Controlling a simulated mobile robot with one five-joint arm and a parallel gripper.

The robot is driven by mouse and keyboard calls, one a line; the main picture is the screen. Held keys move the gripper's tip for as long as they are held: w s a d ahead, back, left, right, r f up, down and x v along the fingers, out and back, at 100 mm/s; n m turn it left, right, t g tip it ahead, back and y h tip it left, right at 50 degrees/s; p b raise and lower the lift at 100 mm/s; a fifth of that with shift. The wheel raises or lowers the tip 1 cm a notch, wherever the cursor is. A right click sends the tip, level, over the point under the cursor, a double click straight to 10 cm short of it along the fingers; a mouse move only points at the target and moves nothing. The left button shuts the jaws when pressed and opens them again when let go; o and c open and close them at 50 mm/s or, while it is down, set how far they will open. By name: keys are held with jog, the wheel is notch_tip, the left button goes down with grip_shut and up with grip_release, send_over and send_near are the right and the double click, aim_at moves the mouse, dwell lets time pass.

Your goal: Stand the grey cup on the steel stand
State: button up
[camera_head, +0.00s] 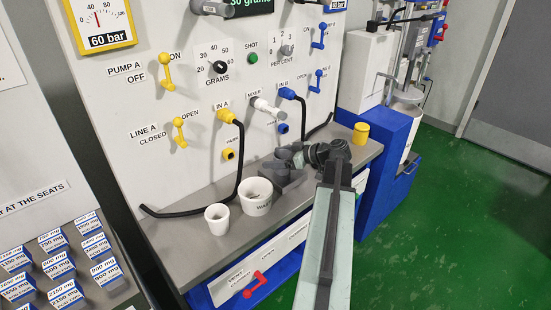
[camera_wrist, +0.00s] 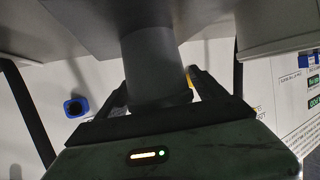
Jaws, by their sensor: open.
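The grey cup (camera_head: 282,154) is at the shelf's middle in the head view, partly hidden by my gripper (camera_head: 293,157). In the wrist view the cup (camera_wrist: 152,62) is a plain dark-grey cylinder between the two fingers of my gripper (camera_wrist: 160,88), which are open around it. The steel stand (camera_head: 274,171) is a low dark-grey block under the cup; it also shows in the wrist view (camera_wrist: 85,20). The cup looks upright over the stand and seems to rest on it, but the contact at its base is not clear.
A white waste tub (camera_head: 257,198) and a small white cup (camera_head: 217,219) stand left of the stand on the grey shelf (camera_head: 190,250). A yellow cup (camera_head: 360,133) is at the right end. Hoses and valves on the panel (camera_head: 150,110) lie close behind.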

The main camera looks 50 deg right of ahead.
jog(key=shift+s+r, duration=0.15)
jog(key=shift+r, duration=0.2)
jog(key=p+v, duration=0.4)
jog(key=v, duration=0.7)
jog(key=shift+s+d+p, duration=0.15)
jog(key=shift+s+p, duration=0.2)
